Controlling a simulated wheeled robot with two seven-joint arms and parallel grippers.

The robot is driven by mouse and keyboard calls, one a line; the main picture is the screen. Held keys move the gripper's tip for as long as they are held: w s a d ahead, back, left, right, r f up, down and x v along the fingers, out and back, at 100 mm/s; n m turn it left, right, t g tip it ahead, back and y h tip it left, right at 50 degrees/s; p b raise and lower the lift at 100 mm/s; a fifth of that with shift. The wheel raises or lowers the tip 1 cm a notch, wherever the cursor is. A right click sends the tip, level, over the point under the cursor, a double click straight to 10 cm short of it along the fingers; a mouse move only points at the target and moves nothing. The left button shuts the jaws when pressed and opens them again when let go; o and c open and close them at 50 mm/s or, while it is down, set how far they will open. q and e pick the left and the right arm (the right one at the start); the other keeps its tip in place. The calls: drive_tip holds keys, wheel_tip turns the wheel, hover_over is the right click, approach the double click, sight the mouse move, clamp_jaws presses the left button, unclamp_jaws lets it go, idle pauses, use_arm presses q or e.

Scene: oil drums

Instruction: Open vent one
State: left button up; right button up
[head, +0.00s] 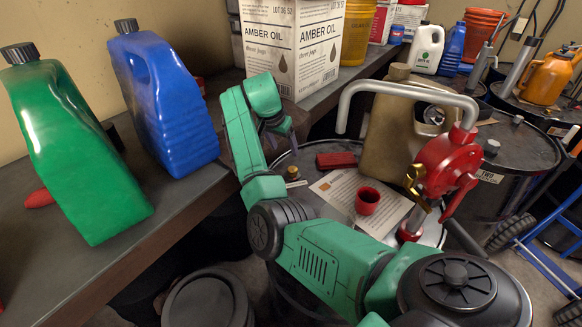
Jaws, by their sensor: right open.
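The nearest drum (432,236) has a dark rim and a pale, cluttered top. A small brass cap (292,174) stands on its left part and may be vent one; no "one" label is readable. My right arm reaches across from the lower right and hides much of the drum's front. My right gripper (270,130) is small and partly hidden by its own wrist; it is open, above and left of the brass cap, apart from it. My left gripper is not in view.
On the drum are a red pump (447,168) with a brass spout, a red cup (367,201), a paper sheet (340,188) and a red block (336,160). A tan can (390,130) stands behind. Green (75,150) and blue (165,105) jugs occupy the left bench.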

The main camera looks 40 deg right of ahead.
sight(292, 169)
drive_tip(key=p+x, duration=0.1)
drive_tip(key=x, duration=1.1)
drive_tip(key=shift+f, duration=0.25)
drive_tip(key=shift+r, duration=0.1)
clamp_jaws()
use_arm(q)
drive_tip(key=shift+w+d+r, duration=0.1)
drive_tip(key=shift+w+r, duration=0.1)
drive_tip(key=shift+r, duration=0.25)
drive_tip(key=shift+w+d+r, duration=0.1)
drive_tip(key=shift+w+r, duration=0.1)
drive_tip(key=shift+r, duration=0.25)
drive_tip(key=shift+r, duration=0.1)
